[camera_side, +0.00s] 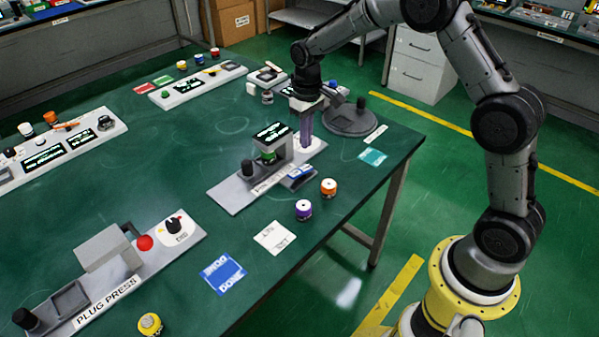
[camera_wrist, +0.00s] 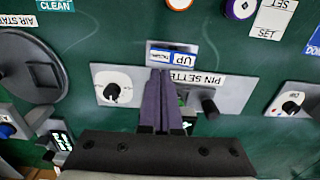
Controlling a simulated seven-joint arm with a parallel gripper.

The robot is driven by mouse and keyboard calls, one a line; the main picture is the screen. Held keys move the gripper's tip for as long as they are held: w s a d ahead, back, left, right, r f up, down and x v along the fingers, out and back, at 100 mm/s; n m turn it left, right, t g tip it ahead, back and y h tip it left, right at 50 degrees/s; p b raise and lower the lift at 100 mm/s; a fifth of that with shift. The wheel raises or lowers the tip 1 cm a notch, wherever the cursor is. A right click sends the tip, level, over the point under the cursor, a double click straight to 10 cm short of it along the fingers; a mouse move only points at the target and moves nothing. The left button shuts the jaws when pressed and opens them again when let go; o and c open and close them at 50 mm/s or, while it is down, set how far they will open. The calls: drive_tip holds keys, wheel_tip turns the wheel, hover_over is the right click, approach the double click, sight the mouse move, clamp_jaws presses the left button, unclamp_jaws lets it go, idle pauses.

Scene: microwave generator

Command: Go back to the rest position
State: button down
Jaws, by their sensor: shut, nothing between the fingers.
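My gripper (camera_side: 305,135) hangs from the arm above the far right end of the grey pin setter station (camera_side: 228,197). Its purple fingers are together with nothing between them. In the wrist view my gripper (camera_wrist: 163,80) points at the station, beside a white dial plate (camera_wrist: 103,90) and a blue "UP" label (camera_wrist: 172,55). The fingertips appear close to the station; whether they touch it, I cannot tell.
An orange-topped cylinder (camera_side: 328,187) and a purple one (camera_side: 303,209) stand near the table's right edge. The plug press (camera_side: 105,248) is at front left. A round grey base (camera_side: 350,122) stands behind my gripper. Open tabletop (camera_side: 160,150) lies left of the station.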

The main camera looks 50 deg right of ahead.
drive_tip(key=shift+r, duration=0.1)
drive_tip(key=s+a+r+t, duration=0.2)
drive_tip(key=s+r, duration=0.3)
drive_tip(key=r, duration=0.5)
drive_tip(key=s+a+r+t, duration=0.1)
drive_tip(key=s+r+t, duration=0.1)
drive_tip(key=s+r, duration=0.6)
drive_tip(key=s+a+r+t, duration=0.15)
drive_tip(key=s+r, duration=0.25)
drive_tip(key=s, duration=0.4)
drive_tip(key=s+f, duration=0.6)
drive_tip(key=s, duration=0.3)
drive_tip(key=shift+s, duration=0.3)
